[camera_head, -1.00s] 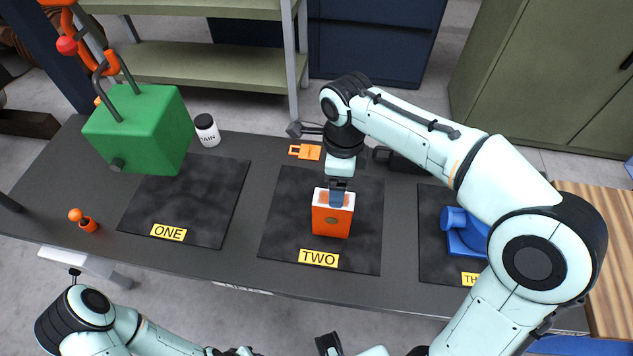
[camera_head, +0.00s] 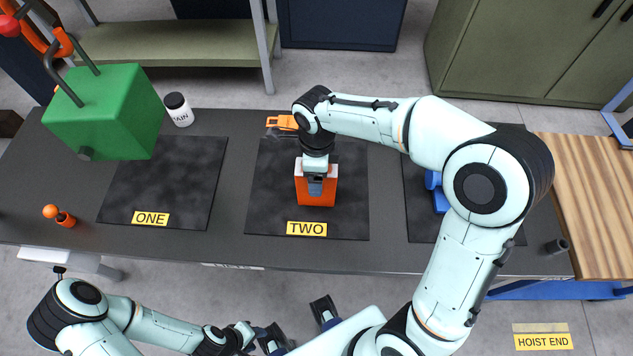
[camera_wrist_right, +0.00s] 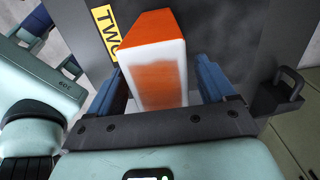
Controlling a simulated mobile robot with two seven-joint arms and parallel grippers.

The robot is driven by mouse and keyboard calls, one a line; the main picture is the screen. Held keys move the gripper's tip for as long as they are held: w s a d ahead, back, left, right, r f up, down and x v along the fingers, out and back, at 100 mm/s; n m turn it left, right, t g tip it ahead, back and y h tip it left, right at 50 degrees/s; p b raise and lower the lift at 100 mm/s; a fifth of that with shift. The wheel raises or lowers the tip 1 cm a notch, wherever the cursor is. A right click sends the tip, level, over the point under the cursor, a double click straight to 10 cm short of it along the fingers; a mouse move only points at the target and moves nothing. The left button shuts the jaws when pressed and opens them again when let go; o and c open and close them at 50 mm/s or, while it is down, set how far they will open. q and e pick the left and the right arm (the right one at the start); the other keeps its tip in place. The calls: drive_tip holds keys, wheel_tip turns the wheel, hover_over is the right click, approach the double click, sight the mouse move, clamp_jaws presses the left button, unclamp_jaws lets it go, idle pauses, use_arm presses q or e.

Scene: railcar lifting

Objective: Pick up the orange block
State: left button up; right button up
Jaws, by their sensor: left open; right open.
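The orange block (camera_head: 328,192), with a white face, stands on the dark mat labelled TWO (camera_head: 345,222). My right gripper (camera_head: 316,185) reaches down over the block from above and partly hides it. In the right wrist view, the block (camera_wrist_right: 150,40) is between the two blue fingers of my open right gripper (camera_wrist_right: 158,78), its white face toward the camera. A gap shows beside the right finger; contact at the left finger is unclear. My left gripper (camera_head: 298,326) is open and empty at the bottom, in front of the table.
A green block with a handle (camera_head: 105,115) hangs or stands near mat ONE (camera_head: 165,185). A white jar (camera_head: 179,110) and an orange clamp-like part (camera_head: 282,122) are at the back. A blue part (camera_head: 437,195) is partly hidden behind my right arm. Mat ONE is clear.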

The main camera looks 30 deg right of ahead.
drive_tip(key=shift+f, duration=0.9)
drive_tip(key=shift+w, duration=0.1)
drive_tip(key=c, duration=1.4)
drive_tip(key=shift+r, duration=0.1)
drive_tip(key=shift+r, duration=0.1)
